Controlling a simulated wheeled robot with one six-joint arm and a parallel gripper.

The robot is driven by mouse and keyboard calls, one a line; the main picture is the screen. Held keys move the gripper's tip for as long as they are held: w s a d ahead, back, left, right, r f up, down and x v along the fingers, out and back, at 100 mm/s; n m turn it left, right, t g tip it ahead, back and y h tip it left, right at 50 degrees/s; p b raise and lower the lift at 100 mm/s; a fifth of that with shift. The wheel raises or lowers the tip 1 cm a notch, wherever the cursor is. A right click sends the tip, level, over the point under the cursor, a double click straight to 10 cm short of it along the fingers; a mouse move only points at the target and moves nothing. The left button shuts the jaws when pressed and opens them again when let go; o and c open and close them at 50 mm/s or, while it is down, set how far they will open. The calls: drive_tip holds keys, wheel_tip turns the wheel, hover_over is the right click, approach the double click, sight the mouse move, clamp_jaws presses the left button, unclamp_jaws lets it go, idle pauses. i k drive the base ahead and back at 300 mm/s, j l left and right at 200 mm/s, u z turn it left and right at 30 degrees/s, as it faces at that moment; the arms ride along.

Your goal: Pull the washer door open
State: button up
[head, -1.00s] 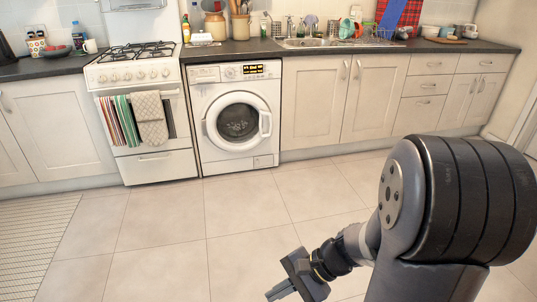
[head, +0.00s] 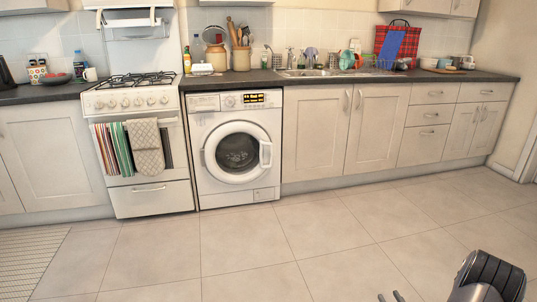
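The white washer (head: 235,148) stands under the counter, between the stove and the cupboards. Its round door (head: 238,153) is shut flush against the front, with a dark glass window in the middle. A white vertical handle (head: 265,154) is on the door's right side. My gripper (head: 390,297) shows only as two grey fingertips at the bottom edge, with a gap between them. It is empty as far as it shows, and well apart from the washer, low and to the right. The rest of the gripper is below the picture.
A white stove (head: 144,150) with hanging towels (head: 146,147) stands left of the washer. Cream cupboards (head: 375,128) and drawers run to its right, under a dark counter (head: 440,77). The tiled floor (head: 270,240) before the washer is clear. A mat (head: 30,262) lies at the left.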

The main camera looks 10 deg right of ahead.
sight(208, 159)
drive_tip(key=i+u, duration=0.1)
drive_tip(key=i, duration=0.4)
drive_tip(key=i+l, duration=0.15)
drive_tip(key=i, duration=0.4)
drive_tip(key=i+u, duration=0.15)
drive_tip(key=i, duration=0.35)
